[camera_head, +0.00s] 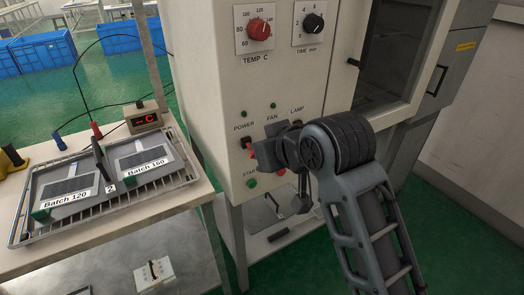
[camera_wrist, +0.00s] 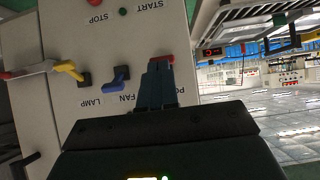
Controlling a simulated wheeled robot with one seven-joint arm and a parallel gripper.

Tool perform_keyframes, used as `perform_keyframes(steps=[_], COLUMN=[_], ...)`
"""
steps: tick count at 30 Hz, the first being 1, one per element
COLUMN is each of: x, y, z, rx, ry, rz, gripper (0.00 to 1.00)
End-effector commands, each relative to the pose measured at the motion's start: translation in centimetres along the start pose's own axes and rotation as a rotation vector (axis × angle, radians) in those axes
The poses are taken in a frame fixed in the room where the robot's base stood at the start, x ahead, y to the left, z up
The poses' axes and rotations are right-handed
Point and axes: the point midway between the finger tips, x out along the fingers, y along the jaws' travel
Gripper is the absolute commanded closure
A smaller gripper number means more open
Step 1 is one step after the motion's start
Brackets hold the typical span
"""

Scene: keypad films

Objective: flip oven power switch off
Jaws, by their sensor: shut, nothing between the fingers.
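The oven's pale front panel (camera_head: 222,105) carries POWER, FAN and LAMP switches. The red power switch lever (camera_head: 249,152) shows beside my gripper (camera_head: 262,153) in the head view. In the wrist view the panel is upside down, and the red lever (camera_wrist: 162,58) shows just past my closed fingertips (camera_wrist: 157,70). My gripper is shut and empty. The fingers hide most of the power switch and part of its label. I cannot tell whether they touch the lever.
The blue fan lever (camera_wrist: 118,77) and yellow lamp lever (camera_wrist: 69,70) are close beside my fingers. A green START button (camera_head: 251,183) is below. A red temperature knob (camera_head: 259,29) and black time knob (camera_head: 313,23) are above. A tray (camera_head: 190,176) stands left.

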Motion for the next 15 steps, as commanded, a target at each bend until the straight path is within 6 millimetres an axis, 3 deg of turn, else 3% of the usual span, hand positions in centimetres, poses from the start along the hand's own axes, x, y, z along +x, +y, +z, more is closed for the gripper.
perform_keyframes(steps=[1,5,11,15], x=[0.6,0.9,1.2,0.8], y=[0.0,0.0,0.0,0.0], z=[1.2,1.8,2.3,1.8], rx=[0.001,0.001,0.002,-0.001], ry=[0.044,0.152,0.285,0.280], rz=[-0.001,-0.001,-0.001,-0.001], gripper=[1.00,1.00,1.00,1.00])
